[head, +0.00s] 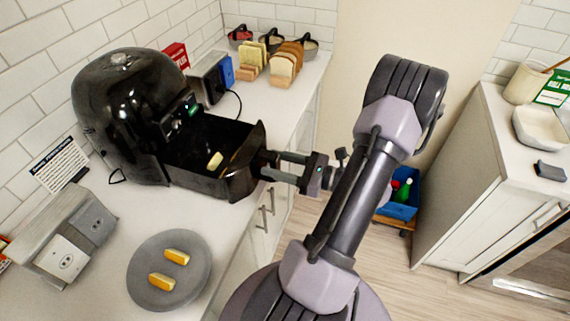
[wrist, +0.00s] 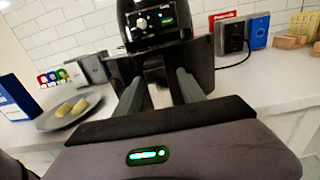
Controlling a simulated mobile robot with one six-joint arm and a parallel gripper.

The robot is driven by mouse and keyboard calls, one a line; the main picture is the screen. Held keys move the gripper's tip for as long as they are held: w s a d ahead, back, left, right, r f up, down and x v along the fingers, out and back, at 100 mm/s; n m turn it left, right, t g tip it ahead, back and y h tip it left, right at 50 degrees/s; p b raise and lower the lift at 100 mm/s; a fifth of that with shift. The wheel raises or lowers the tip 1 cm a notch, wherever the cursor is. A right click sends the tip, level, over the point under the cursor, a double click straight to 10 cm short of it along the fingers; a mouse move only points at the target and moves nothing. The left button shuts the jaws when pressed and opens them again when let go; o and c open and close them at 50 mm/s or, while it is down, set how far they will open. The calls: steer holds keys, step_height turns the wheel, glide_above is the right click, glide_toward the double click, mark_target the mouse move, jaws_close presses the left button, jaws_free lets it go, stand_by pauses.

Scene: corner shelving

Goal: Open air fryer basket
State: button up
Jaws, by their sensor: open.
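The black air fryer (head: 125,115) stands on the counter at the left in the head view. Its basket (head: 215,150) is pulled out toward the right, and a pale yellow piece of food lies inside it. My gripper (head: 269,165) is at the front of the basket, with its fingers around or beside the handle; I cannot tell whether they touch it. In the wrist view the open fingers (wrist: 160,85) point at the basket front (wrist: 200,60), with a light grey part between them. The fryer body (wrist: 155,22) is behind.
A grey plate (head: 145,292) with two yellow pieces lies on the counter in front of the fryer. An outlet box (head: 65,245) is at the left. The floor (head: 400,250) right of the counter is partly clear.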

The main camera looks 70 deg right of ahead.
steer(key=s+d+p, duration=0.1)
steer(key=s+p, duration=0.1)
steer(key=s, duration=1.5)
steer(key=shift+s+d+p, duration=0.15)
steer(key=shift+s+p, duration=0.05)
steer(key=shift+p, duration=0.2)
steer(key=shift+w, duration=0.1)
